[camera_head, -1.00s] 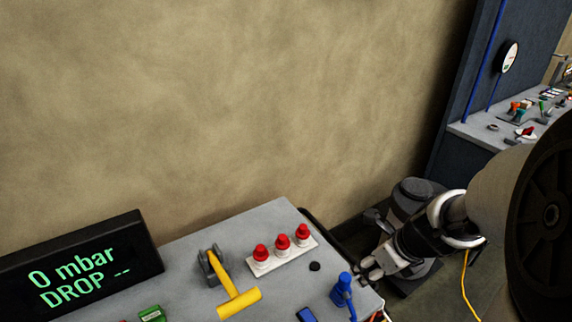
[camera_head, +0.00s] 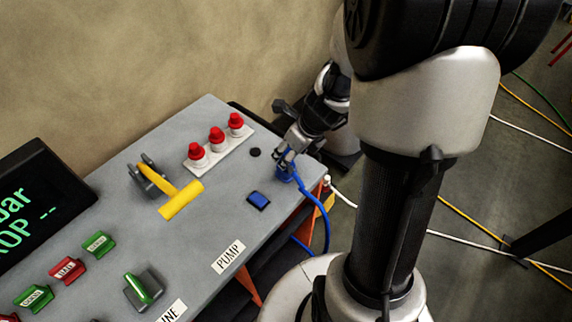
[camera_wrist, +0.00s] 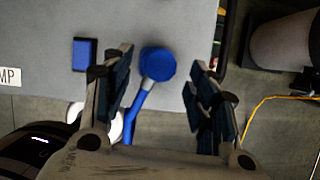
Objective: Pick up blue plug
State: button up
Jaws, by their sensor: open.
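The blue plug (camera_head: 284,173) stands near the right edge of the grey panel in the head view, with its blue cable hanging over the edge. In the wrist view the plug's round blue top (camera_wrist: 158,64) lies between my open fingers, nearer the left one. My gripper (camera_head: 287,158) is at the plug in the head view and partly covers it. In the wrist view my gripper (camera_wrist: 163,75) is open, with space seen between the plug and the right finger. Whether the left finger touches the plug I cannot tell.
A blue rectangular piece (camera_head: 258,200) sits on the panel (camera_head: 215,215) beside the plug. Cables (camera_head: 470,235) lie on the floor at the right.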

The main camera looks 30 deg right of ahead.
jog(key=b+x, duration=0.2)
jog(key=x, duration=0.2)
jog(key=shift+w+a+f, duration=0.1)
jog(key=shift+w+f, duration=0.05)
jog(key=c, duration=1)
jog(key=shift+c, duration=0.2)
notch_tip(320, 180, up, 23)
jog(key=p, duration=1.5)
jog(key=shift+p, duration=0.3)
